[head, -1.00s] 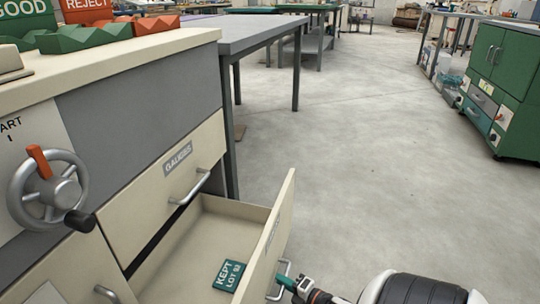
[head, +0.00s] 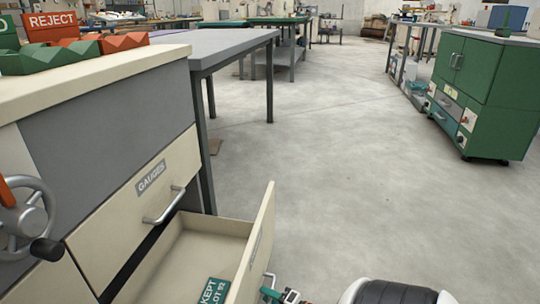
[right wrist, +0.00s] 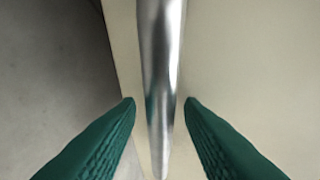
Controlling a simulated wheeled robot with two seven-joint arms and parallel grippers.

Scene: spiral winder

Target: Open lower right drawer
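The lower right drawer (head: 208,240) of the cream cabinet stands well open, below the closed drawer labelled GAUGES (head: 140,202). A green tag reading KEPT LOT 92 (head: 213,291) lies inside it. The drawer's metal handle (head: 271,277) is on its front panel, partly cut off at the bottom of the head view. My right gripper (head: 269,294) is at this handle. In the right wrist view its two green fingers (right wrist: 160,103) stand on either side of the handle bar (right wrist: 161,50), with a gap on both sides. My left gripper is not in view.
A handwheel (head: 27,220) with a black knob is on the cabinet's face at left. Red and green trays (head: 70,52) sit on the cabinet top. A grey table (head: 215,42) stands behind, a green cabinet (head: 487,95) at right. The floor between is clear.

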